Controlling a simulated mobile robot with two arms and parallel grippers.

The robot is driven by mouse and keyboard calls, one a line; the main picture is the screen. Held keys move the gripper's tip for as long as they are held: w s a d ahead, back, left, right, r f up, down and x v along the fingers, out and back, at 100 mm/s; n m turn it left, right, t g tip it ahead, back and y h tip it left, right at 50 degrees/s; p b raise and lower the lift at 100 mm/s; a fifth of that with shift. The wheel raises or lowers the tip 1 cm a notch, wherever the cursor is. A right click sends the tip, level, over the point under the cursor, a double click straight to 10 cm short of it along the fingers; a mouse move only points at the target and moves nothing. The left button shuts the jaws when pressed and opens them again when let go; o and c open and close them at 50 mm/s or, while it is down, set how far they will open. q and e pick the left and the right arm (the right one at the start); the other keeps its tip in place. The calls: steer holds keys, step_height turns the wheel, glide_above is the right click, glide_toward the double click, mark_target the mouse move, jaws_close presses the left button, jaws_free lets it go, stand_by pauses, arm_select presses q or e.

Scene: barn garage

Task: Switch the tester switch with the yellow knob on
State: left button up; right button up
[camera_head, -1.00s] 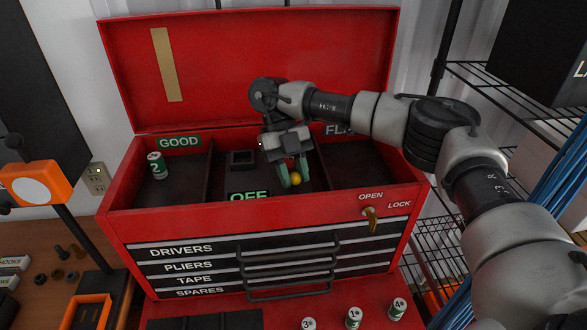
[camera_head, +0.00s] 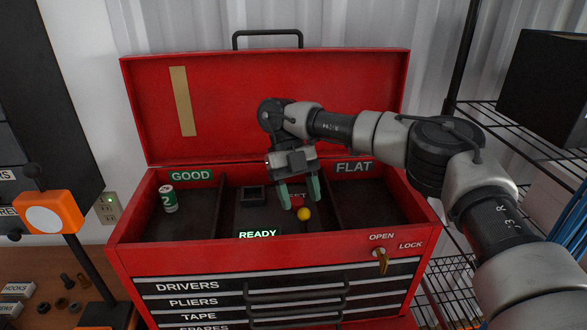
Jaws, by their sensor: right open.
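The yellow knob (camera_head: 304,214) stands in the middle compartment of the open red toolbox (camera_head: 140,258). The fingers look apart from the knob. The switch's base is partly hidden by the fingers and too small to read. My left gripper is not in view.
A green battery marked 2 (camera_head: 169,199) stands in the left compartment, labelled GOOD. The right compartment, labelled FLAT, looks empty. A key (camera_head: 381,260) sits in the OPEN/LOCK lock on the front. The raised lid (camera_head: 290,100) stands behind my gripper.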

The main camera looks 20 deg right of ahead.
steer(key=p+v, duration=0.2)
steer(key=v, duration=0.5)
steer(key=shift+p, duration=0.4)
steer(key=shift+r, duration=0.1)
